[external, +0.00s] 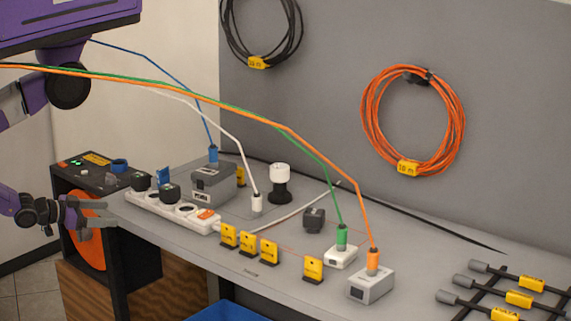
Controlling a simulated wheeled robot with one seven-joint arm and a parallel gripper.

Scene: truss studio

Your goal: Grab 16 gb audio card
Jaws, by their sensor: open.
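Several small yellow cards stand upright near the front edge of the grey table. Three are close together, a left card (229,236), a middle card (248,243) and a right card (269,251). A separate yellow card (313,269) stands further right. Their print is too small to read, so I cannot tell which is the 16 gb audio card. Another yellow piece (241,176) is partly hidden behind a grey box. My gripper (108,213) is open and empty at the left, apart from the cards, by the left end of the table.
A white power strip (172,209) with black plugs lies left of the cards. A grey box (213,184), white adapter (340,256) and grey adapter (371,285) hold cables. Orange and green cables (200,92) span overhead. A black case (92,178) with an orange reel stands left.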

